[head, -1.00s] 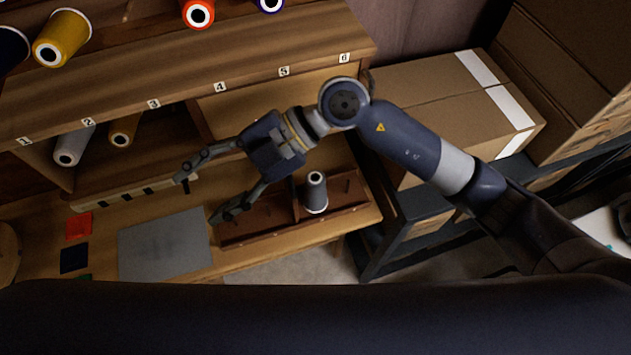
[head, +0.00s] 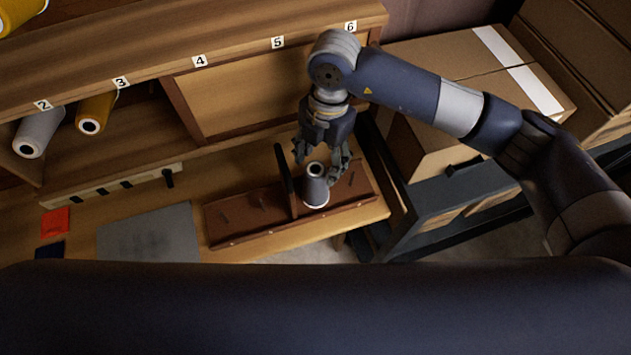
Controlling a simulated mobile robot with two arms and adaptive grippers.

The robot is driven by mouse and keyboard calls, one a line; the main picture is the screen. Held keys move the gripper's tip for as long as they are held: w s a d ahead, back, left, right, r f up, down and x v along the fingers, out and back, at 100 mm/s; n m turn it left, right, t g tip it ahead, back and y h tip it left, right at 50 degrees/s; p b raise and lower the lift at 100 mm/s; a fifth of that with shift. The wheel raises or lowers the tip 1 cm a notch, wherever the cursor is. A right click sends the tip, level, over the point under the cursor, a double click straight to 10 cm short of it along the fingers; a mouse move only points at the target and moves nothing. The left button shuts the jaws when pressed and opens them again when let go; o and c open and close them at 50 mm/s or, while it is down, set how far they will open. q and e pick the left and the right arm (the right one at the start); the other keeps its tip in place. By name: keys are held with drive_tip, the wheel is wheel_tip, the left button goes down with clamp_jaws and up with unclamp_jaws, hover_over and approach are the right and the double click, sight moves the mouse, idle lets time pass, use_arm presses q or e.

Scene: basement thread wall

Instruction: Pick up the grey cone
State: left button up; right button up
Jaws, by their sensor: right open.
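A grey cone (head: 315,188) stands upright in the right part of a brown wooden tray (head: 240,237) on the bench. My right gripper (head: 318,178) is open and points down at the cone from behind. Its fingers show on either side of the cone's top; I cannot tell whether they touch it. Another grey cone (head: 38,132) lies on the shelf at the left, below label 2. My left gripper is not in view.
A yellow cone (head: 95,111) lies on the shelf beside the other grey one. A grey mat (head: 150,236) and a red swatch (head: 54,222) lie on the bench left of the tray. Cardboard boxes (head: 450,60) stand at the right. A thin upright divider (head: 285,178) rises just left of the cone.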

sight(318, 170)
drive_tip(key=f, duration=0.3)
drive_tip(key=shift+s+a+f, duration=0.15)
drive_tip(key=shift+s+a, duration=0.05)
drive_tip(key=shift+s, duration=0.1)
drive_tip(key=f+p, duration=0.1)
drive_tip(key=f, duration=0.2)
drive_tip(key=s+f+p, duration=0.1)
drive_tip(key=shift+s+a+f+p, duration=0.1)
drive_tip(key=shift+a+f+p, duration=0.2)
drive_tip(key=shift+a, duration=0.1)
drive_tip(key=shift+f, duration=0.4)
drive_tip(key=c, duration=1)
drive_tip(key=shift+r, duration=0.1)
wheel_tip(318, 170, up, 18)
drive_tip(key=b, duration=0.4)
